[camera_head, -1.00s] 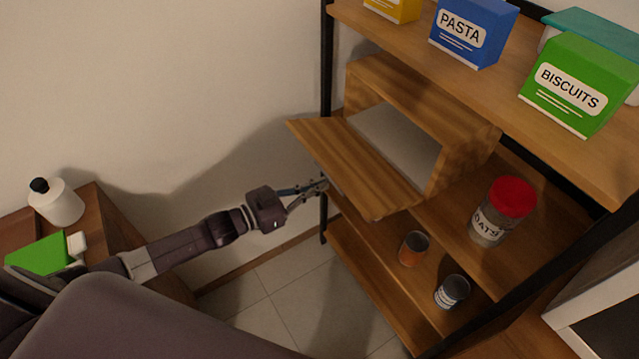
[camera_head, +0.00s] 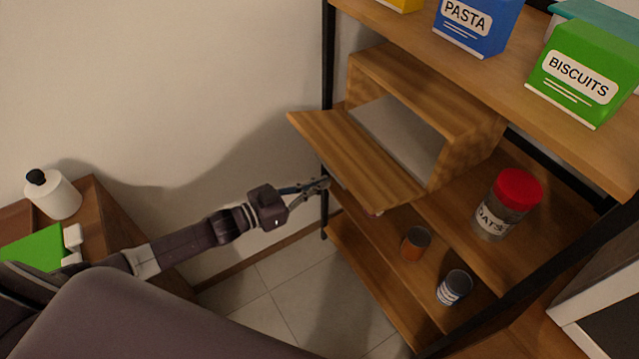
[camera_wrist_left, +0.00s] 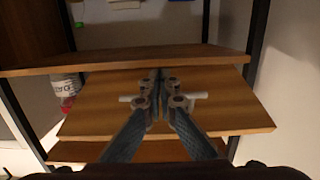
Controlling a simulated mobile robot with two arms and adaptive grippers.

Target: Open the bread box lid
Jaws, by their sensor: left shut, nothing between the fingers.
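The wooden bread box (camera_head: 465,115) sits on the middle shelf of the rack. Its lid (camera_head: 355,155) is swung down and sticks out over the shelf's front edge, showing the pale interior (camera_head: 397,138). My left gripper (camera_head: 322,184) is shut and empty, just below and left of the lid's outer edge. Whether it touches the lid cannot be told. In the left wrist view the shut fingers (camera_wrist_left: 158,80) are in front of a wooden board. My right gripper is not in view.
The rack's black post (camera_head: 327,60) stands close to the left gripper. An oats jar (camera_head: 507,203) is right of the box, and two small jars (camera_head: 415,243) (camera_head: 454,287) are on the shelf below. Pasta (camera_head: 470,25) and biscuits (camera_head: 580,72) boxes stand above. A white bottle (camera_head: 55,195) is at left.

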